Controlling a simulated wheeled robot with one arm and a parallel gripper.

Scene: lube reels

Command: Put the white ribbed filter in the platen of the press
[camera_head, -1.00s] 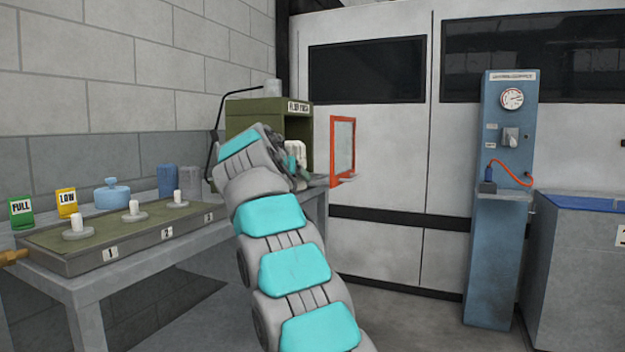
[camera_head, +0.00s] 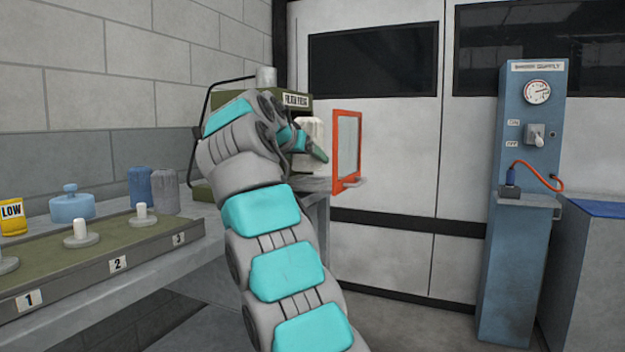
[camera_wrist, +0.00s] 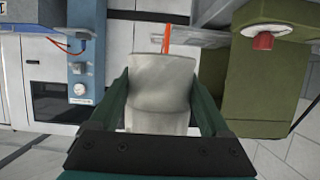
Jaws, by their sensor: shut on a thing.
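My gripper (camera_wrist: 160,82) is shut on the white ribbed filter (camera_wrist: 158,98), which sits between its two dark green fingers in the wrist view. In the head view, the filter (camera_head: 314,128) shows partly behind my gripper (camera_head: 310,145), in front of the right side of the press. The green press (camera_head: 298,87), labelled as a filter press, stands at the back end of the bench, partly hidden by my arm. In the wrist view, which is upside down, the press (camera_wrist: 262,98) is at the right, apart from the filter. A red part on a pale disc (camera_wrist: 264,40) shows inside it. I cannot clearly identify the platen.
An orange-framed clear door (camera_head: 347,150) stands open right of the press. A blue supply post (camera_head: 522,220) with gauge and orange cable is further right. On the bench, a numbered tray (camera_head: 90,263) holds white pegs; a blue pot (camera_head: 72,206) and jars (camera_head: 140,188) stand behind.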

